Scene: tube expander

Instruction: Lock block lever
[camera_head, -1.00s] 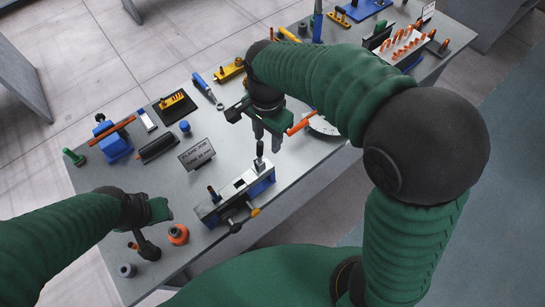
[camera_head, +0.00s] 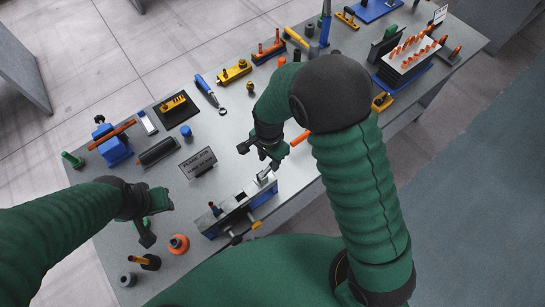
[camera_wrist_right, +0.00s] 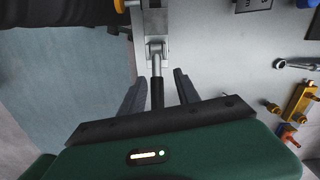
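The block (camera_head: 238,210) is a grey-topped clamp block with a blue side, lying along the front edge of the table. Its lever (camera_head: 264,175) is at the right end. In the right wrist view the lever (camera_wrist_right: 156,65) has a metal stem and a black grip. My right gripper (camera_head: 259,156) is just behind the lever's end of the block. In the right wrist view its two fingers (camera_wrist_right: 158,92) are apart, with the black grip between them and gaps on both sides.
An orange tube (camera_head: 300,138) lies right of my right gripper. A blue-handled wrench (camera_head: 207,90) lies farther back.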

